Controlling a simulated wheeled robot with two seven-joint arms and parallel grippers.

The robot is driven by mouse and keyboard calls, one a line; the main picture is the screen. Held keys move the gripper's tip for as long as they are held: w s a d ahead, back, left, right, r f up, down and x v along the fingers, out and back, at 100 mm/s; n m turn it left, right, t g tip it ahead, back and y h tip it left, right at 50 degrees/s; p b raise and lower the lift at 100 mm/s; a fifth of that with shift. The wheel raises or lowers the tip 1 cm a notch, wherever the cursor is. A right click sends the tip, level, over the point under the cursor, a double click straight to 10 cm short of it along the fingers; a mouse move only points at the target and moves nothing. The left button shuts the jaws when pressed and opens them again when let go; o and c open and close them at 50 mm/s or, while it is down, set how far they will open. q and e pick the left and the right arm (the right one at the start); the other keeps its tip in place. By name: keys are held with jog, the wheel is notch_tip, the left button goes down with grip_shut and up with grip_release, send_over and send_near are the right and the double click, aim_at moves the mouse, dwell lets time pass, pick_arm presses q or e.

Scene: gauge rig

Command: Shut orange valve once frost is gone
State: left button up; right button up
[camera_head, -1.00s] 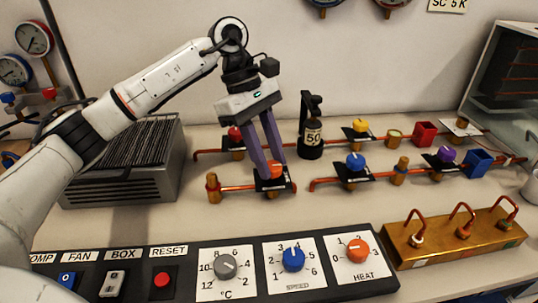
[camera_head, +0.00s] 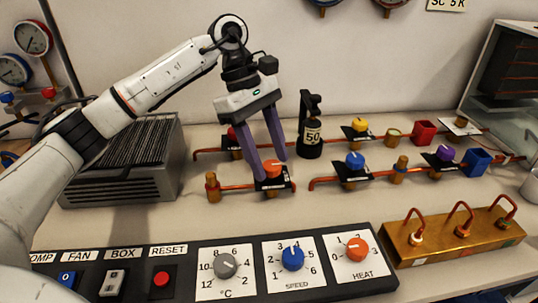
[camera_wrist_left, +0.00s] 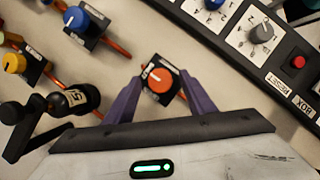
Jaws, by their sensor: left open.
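The orange valve (camera_head: 272,169) is a round orange knob on a black labelled plate over a copper pipe. It also shows in the left wrist view (camera_wrist_left: 160,80), where the lettering is too small to read surely. My left gripper (camera_head: 267,166) is open, its purple fingers pointing down on either side of the knob. In the left wrist view the fingertips (camera_wrist_left: 160,76) stand apart with the knob between and just beyond them; gaps show on both sides. The dark finned unit (camera_head: 508,58) in the glass-sided cabinet at right shows no clear white frost. My right gripper is out of view.
Blue (camera_head: 355,160), yellow (camera_head: 360,125), purple (camera_head: 445,153) and red (camera_head: 232,134) valves stand nearby. A control panel (camera_head: 200,250) with knobs runs along the front. A brass manifold (camera_head: 455,240) sits at right.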

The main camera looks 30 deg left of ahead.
pick_arm(q)
jog(key=v, duration=1)
jog(key=shift+r, duration=0.1)
